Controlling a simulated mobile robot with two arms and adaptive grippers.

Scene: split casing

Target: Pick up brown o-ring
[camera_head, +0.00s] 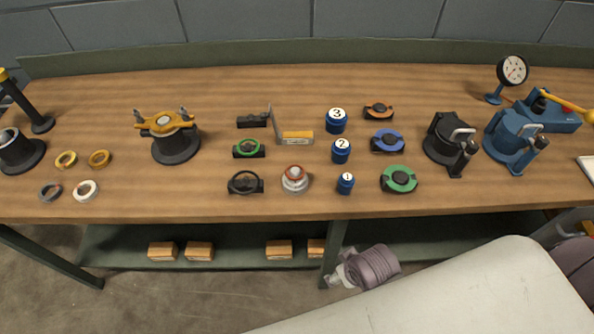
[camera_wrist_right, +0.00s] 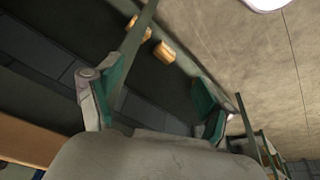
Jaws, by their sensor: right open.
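An orange-brown ring (camera_head: 378,108) sits with a dark holder on the table, right of the blue cylinder marked 3. It is the brownest ring that I see, but it is small and I cannot tell for sure that it is the brown o-ring. A reddish ring (camera_head: 295,169) lies on top of a silver round part. My right gripper (camera_wrist_right: 160,92) is open and empty, with teal pads, in the right wrist view. It points at the area under the table, away from the rings. My left gripper is not in view.
Blue cylinders (camera_head: 341,151) stand mid-table, with a blue-ringed part (camera_head: 388,141) and a green-ringed part (camera_head: 398,179) beside them. A black casing (camera_head: 449,138) and a blue casing (camera_head: 513,138) stand at right. Loose rings (camera_head: 86,191) lie at left. Blocks (camera_head: 199,251) rest on the lower shelf.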

